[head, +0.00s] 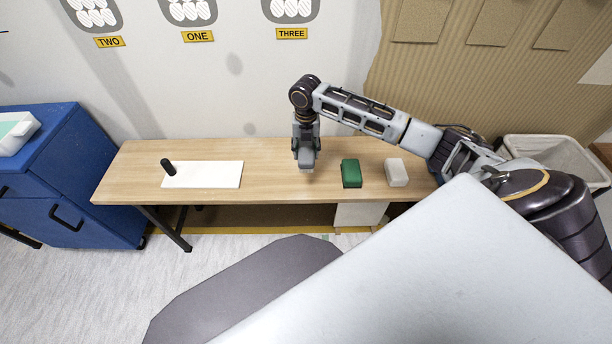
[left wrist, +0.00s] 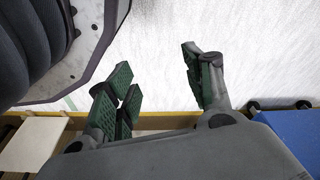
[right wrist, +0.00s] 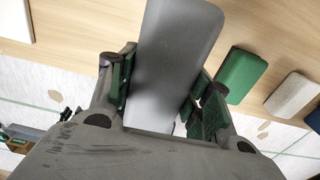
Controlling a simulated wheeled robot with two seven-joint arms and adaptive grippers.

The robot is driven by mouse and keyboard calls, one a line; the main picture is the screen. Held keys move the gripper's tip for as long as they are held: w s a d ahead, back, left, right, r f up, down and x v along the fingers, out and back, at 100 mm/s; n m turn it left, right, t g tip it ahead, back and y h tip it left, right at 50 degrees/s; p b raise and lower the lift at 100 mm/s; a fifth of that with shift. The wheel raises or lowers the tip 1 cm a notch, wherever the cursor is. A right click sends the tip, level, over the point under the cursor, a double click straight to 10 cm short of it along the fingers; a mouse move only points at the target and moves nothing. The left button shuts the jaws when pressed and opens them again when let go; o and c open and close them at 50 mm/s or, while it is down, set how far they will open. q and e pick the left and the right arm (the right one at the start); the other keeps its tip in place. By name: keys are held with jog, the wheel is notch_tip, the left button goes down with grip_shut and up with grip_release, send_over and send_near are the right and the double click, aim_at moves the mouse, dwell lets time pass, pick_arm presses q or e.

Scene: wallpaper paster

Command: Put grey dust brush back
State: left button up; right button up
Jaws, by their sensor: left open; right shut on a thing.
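The grey dust brush (right wrist: 178,48) is a smooth grey block between the fingers of my right gripper (right wrist: 163,88) in the right wrist view. The gripper is shut on it. In the head view my right gripper (head: 306,143) points down over the middle of the wooden table (head: 265,155), with the grey brush (head: 306,162) at its tips. I cannot tell whether the brush touches the table. My left gripper (left wrist: 155,78) is open and empty over the floor in the left wrist view. It is not seen in the head view.
A green block (head: 351,173) and a white block (head: 396,172) sit right of the grey brush. A white sheet (head: 215,174) with a black upright handle (head: 168,167) lies at the table's left. A blue cabinet (head: 70,170) stands left, a bin (head: 555,152) right. Table between sheet and brush is clear.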

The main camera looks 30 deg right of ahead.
dwell(0.3)
notch_tip(320, 180, down, 4)
jog(key=shift+f+b, duration=0.15)
jog(key=shift+b, duration=0.35)
pick_arm(q)
jog(key=shift+w+d+r, duration=0.15)
jog(key=shift+d+r, duration=0.05)
jog(key=shift+r, duration=0.4)
jog(key=shift+w+d+r, duration=0.15)
jog(key=shift+d+r, duration=0.05)
jog(key=shift+r, duration=0.45)
jog(key=shift+w+d+r, duration=0.15)
jog(key=shift+d+r, duration=0.05)
jog(key=shift+r, duration=0.4)
pick_arm(e)
jog(key=shift+f, duration=0.75)
jog(key=shift+f, duration=0.1)
